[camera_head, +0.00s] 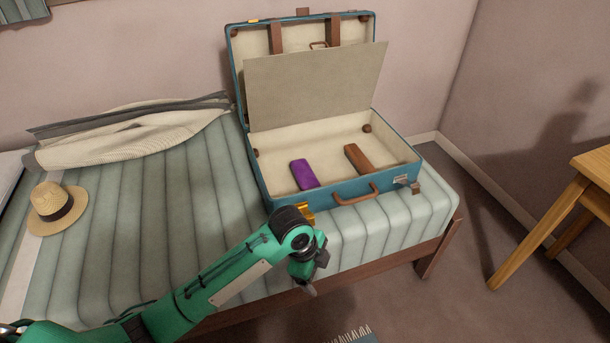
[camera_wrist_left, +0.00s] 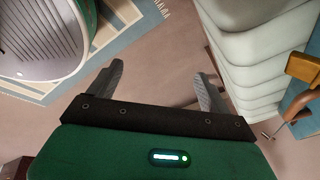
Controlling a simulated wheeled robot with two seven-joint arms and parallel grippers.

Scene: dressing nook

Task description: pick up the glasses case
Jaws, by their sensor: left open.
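An open blue suitcase (camera_head: 344,187) stands on the bed, its lid raised at the back. Inside lie two slim, long items, a purple one (camera_head: 303,174) on the left and a brown one (camera_head: 358,158) on the right. I cannot tell for sure which is the glasses case. My left gripper (camera_head: 309,290) points down in front of the suitcase, beside the bed's front edge, apart from both items. In the left wrist view its two fingers (camera_wrist_left: 157,88) are spread with nothing between them. My right gripper does not show.
The suitcase's brown handle (camera_head: 356,194) faces my left arm; it also shows in the left wrist view (camera_wrist_left: 304,69). A straw hat (camera_head: 57,207) and a folded blanket (camera_head: 130,134) lie on the bed's left. A wooden table (camera_head: 590,185) stands at the right. Floor between is clear.

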